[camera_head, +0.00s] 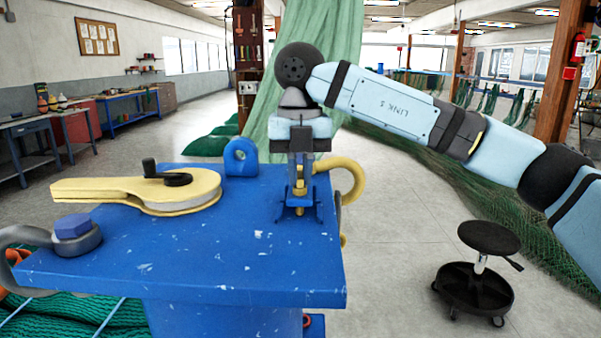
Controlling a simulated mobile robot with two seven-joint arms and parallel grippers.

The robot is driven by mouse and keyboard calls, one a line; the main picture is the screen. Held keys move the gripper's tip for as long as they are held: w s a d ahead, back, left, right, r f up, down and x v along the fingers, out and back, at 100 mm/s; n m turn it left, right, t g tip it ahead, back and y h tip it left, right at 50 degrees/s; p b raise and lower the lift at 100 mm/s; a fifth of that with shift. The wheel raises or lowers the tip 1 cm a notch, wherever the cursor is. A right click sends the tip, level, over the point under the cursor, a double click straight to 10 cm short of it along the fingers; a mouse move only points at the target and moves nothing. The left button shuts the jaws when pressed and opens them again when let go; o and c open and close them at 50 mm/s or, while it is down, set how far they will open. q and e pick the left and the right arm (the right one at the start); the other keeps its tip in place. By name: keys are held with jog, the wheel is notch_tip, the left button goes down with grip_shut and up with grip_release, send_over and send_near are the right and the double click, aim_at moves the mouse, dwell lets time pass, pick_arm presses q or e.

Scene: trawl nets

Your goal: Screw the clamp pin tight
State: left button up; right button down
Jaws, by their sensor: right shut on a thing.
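My right gripper (300,182) reaches in from the right and points straight down over the back right of the blue table (190,250). Its fingers are shut on a small yellow pin (299,192), which looks like the clamp pin. The pin stands upright at a small blue bracket (300,212) near the table's right edge. The fingers hide part of the pin, and I cannot tell how deep it sits. A yellow curved piece (355,178) loops out to the right just behind the gripper. My left gripper is not in view.
A flat yellow plate (130,190) with a black handle (172,178) lies on the table's left half. A blue eye lug (240,157) stands at the back edge. A grey shackle with a blue bolt (73,228) sits front left. A black stool (478,270) stands right.

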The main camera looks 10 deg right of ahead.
jog(key=m, duration=0.4)
jog(key=shift+w+a+r+m, duration=0.1)
jog(key=shift+r+m, duration=0.15)
jog(key=shift+m, duration=0.05)
jog(key=m+b, duration=0.1)
jog(key=m, duration=0.4)
jog(key=m+b, duration=0.1)
jog(key=m, duration=0.4)
jog(key=shift+w+a, duration=0.1)
jog(key=shift+w, duration=0.05)
jog(key=m+b, duration=0.1)
jog(key=m, duration=0.3)
jog(key=shift+w, duration=0.1)
jog(key=shift+m, duration=0.3)
jog(key=c, duration=1.2)
grip_release()
jog(key=shift+a+f, duration=0.1)
